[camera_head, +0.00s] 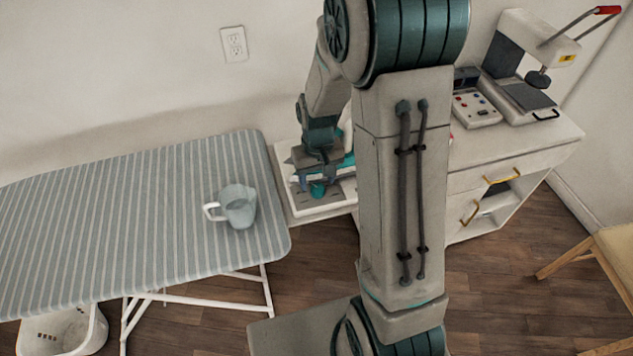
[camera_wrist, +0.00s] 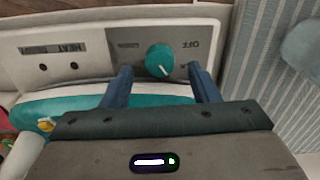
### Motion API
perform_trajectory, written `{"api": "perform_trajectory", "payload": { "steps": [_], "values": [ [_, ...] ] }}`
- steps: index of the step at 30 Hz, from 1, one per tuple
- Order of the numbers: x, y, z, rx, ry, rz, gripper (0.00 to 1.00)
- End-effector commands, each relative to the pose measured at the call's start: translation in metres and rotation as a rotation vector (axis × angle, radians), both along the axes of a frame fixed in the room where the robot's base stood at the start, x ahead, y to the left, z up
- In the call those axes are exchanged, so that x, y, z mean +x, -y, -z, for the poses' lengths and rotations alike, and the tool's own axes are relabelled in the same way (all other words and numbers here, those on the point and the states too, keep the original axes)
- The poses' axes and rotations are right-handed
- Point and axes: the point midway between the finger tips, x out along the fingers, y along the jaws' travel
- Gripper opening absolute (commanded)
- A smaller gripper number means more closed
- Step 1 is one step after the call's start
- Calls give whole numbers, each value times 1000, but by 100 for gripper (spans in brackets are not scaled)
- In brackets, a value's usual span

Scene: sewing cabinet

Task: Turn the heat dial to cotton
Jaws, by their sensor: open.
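The heat dial (camera_wrist: 160,58) is a round teal knob with a white pointer line, on a grey panel (camera_wrist: 122,62) of a white base. The pointer slants toward the bottom right in the wrist view. Upside-down lettering reads OFF to its right and HEAT on the left; a small label just left of the dial is too blurred to read. My gripper (camera_wrist: 159,68) is open, with a blue finger on each side of the dial and visible space between. In the head view my gripper (camera_head: 317,183) is down over the white base (camera_head: 322,210), with the teal dial (camera_head: 318,191) beneath it.
A teal and white object (camera_wrist: 60,108) lies close beside the panel. A cabinet (camera_head: 540,145) with a heat press (camera_head: 525,85) and a button box (camera_head: 475,107) stands right.

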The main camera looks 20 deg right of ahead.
Motion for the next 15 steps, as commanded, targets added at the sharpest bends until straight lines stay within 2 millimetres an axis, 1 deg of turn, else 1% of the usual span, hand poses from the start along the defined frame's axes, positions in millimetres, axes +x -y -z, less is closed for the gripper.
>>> {"api": "perform_trajectory", "payload": {
  "steps": [1, 6, 10, 15],
  "values": [
    [-1, 0, 7, 1, -5, 0, 55],
    [0, 0, 21, 0, -1, 1, 55],
    [0, 0, 26, 0, 0, 1, 55],
    [0, 0, 26, 0, 1, 1, 55]
  ]
}}
